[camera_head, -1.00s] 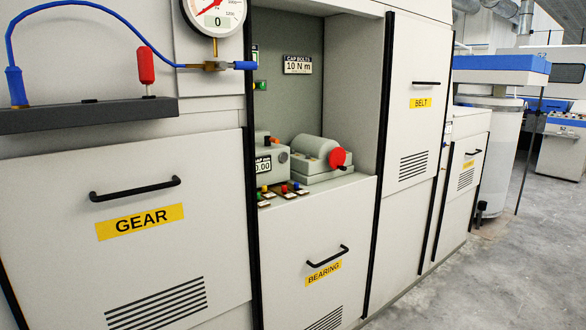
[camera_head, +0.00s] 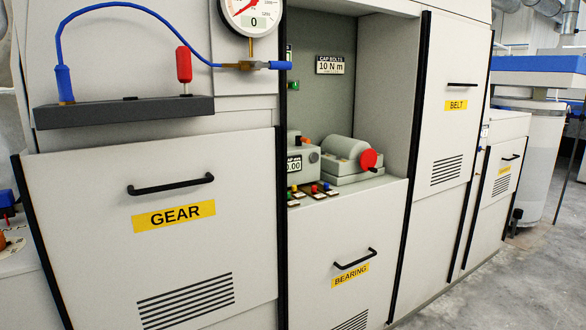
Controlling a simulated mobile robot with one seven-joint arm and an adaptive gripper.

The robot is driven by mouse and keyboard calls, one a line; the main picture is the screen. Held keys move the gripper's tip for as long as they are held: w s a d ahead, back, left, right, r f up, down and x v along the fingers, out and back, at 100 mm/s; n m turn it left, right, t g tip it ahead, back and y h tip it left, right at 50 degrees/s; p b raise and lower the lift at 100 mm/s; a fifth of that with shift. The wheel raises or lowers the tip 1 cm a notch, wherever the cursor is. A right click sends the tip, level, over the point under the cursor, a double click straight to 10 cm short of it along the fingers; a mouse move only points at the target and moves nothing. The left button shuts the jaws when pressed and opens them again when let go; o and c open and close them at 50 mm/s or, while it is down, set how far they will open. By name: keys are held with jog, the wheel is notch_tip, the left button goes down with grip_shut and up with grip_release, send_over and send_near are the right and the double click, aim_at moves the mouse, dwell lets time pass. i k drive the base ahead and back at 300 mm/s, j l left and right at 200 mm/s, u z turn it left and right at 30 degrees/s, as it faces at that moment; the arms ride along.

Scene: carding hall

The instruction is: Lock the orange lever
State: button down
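I cannot make out an orange lever for certain in the head view. A small orange part (camera_head: 306,140) shows behind the grey box with the "0.00" display in the open recess; it is too small to tell what it is. At the lower left edge an orange piece (camera_head: 4,242) lies on a pale surface, cut off by the frame. My gripper is not in view.
Grey cabinet doors labelled GEAR (camera_head: 174,215), BEARING (camera_head: 350,274) and BELT (camera_head: 456,105) fill the middle. A dark shelf (camera_head: 120,122) carries a blue hose and a red handle (camera_head: 184,65). Clear concrete floor (camera_head: 500,285) lies at the lower right.

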aim_at(298, 138)
jog(key=i+l+z, duration=0.15)
jog(key=i+l, duration=0.75)
jog(key=i+j, duration=0.35)
jog(key=j, duration=0.15)
jog(key=i+j, duration=0.4)
jog(key=j, duration=0.05)
